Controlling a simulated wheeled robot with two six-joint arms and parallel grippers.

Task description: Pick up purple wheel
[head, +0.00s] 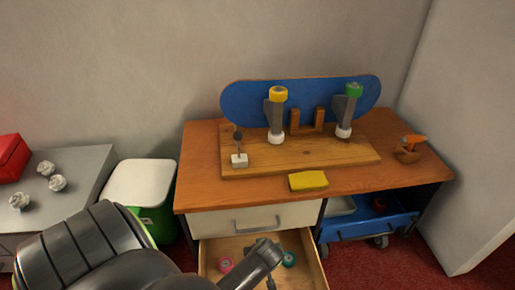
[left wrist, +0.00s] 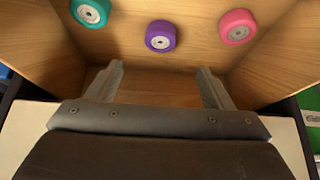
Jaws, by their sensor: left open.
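The purple wheel (left wrist: 161,35) lies on the floor of the open wooden drawer (left wrist: 130,42), between a teal wheel (left wrist: 91,13) and a pink wheel (left wrist: 237,26). In the head view the pink wheel (head: 226,265) and the teal wheel (head: 289,259) show on either side of my left gripper (head: 265,255), and the purple wheel is hidden. My left gripper (left wrist: 160,80) is open and empty over the drawer. In the left wrist view the purple wheel is ahead of the fingertips, roughly centred between them, and apart from them. My right gripper is not in view.
Above the drawer, the bench top (head: 200,150) carries a blue skateboard deck (head: 315,98) on a wooden stand, a yellow block (head: 308,180) and an orange-handled tool (head: 414,139). A blue cart (head: 372,226) is at right. A white-lidded green bin (head: 138,185) stands left of the bench.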

